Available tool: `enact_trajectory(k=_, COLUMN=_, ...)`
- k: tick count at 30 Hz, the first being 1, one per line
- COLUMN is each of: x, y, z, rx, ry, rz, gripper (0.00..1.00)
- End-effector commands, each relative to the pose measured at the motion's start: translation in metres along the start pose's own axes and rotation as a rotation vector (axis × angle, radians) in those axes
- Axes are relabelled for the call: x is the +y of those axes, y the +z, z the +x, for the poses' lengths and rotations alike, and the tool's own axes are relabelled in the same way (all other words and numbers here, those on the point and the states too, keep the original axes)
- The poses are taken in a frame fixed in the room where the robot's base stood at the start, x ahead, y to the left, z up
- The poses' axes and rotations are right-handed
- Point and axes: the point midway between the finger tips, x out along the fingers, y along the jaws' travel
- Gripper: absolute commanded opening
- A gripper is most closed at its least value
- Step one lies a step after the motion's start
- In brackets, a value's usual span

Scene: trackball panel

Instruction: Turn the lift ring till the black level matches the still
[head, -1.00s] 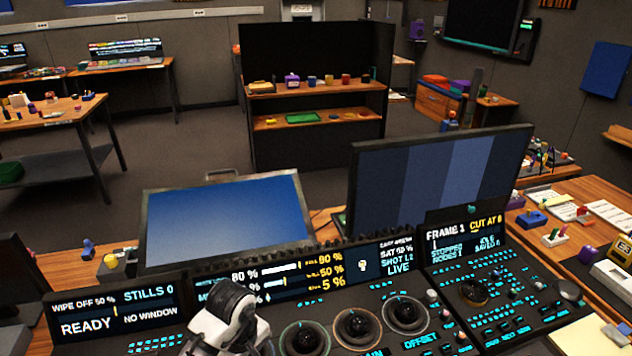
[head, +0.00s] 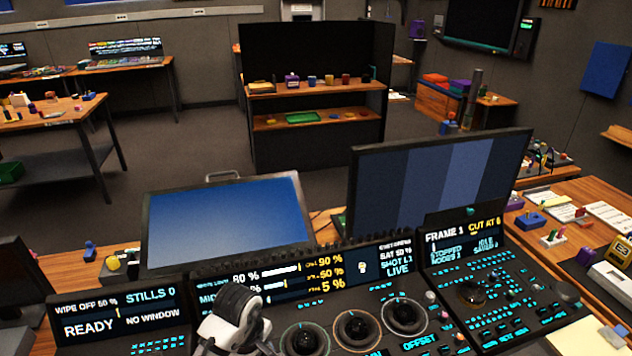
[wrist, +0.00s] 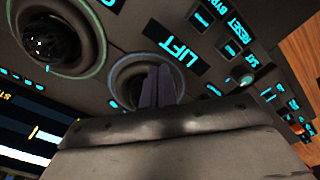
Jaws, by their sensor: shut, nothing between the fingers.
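The lift ring (wrist: 120,72) surrounds a dark ball beside the LIFT label in the wrist view. My gripper (wrist: 160,70) is shut and empty, its fingertips over the ring's edge; I cannot tell whether they touch it. In the head view my arm hides the ring and my fingertips. The level readout (head: 295,272) on the console shows 80 % at the left of its top bar. The yellow figure at the right looks like 90 %, but the small text is blurred. The right monitor (head: 432,185) shows vertical grey-blue bands.
Other ringed balls stand to the right of my arm: a left one (head: 305,340), a middle one (head: 356,328) and a right one (head: 404,315). A left monitor (head: 225,222) shows plain blue. Lit buttons (head: 500,290) cover the right console.

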Motion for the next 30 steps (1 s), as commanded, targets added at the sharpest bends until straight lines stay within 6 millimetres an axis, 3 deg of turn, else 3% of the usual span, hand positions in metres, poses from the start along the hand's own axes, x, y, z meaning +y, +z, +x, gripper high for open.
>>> enact_trajectory(k=30, x=0.0068, y=0.0044, z=0.0003, rx=0.001, ry=0.001, rz=-0.180, gripper=0.00)
